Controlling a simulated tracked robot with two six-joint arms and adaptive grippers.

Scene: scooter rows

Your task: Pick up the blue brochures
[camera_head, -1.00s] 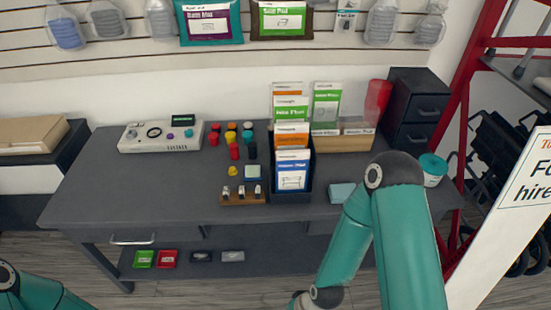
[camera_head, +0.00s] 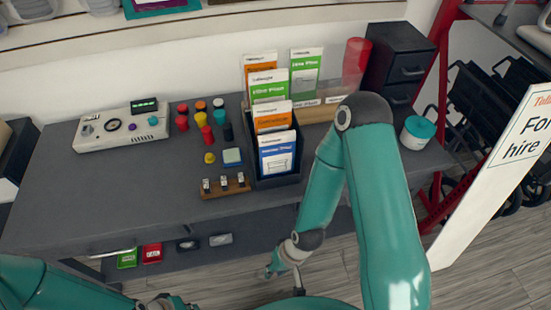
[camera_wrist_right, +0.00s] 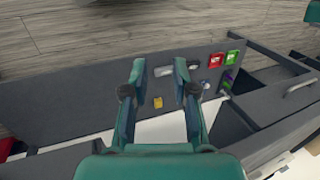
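The blue brochures (camera_head: 277,155) stand upright in the front of a dark stepped holder (camera_head: 272,182) on the grey desk. Orange brochures (camera_head: 271,118) and green ones (camera_head: 268,88) stand behind them. My right gripper (camera_head: 272,270) is low in front of the desk, below and apart from the brochures. In the right wrist view its two fingers (camera_wrist_right: 159,70) are spread with nothing between them; no brochures show there. My left arm comes in at the bottom left, but its fingers are not clearly visible.
A wooden strip (camera_head: 224,186) with small clips stands left of the holder, below several coloured caps. A control box (camera_head: 121,127) is farther left. A teal-lidded tub (camera_head: 417,132), dark drawers (camera_head: 400,62) and a white sign (camera_head: 490,170) are at right.

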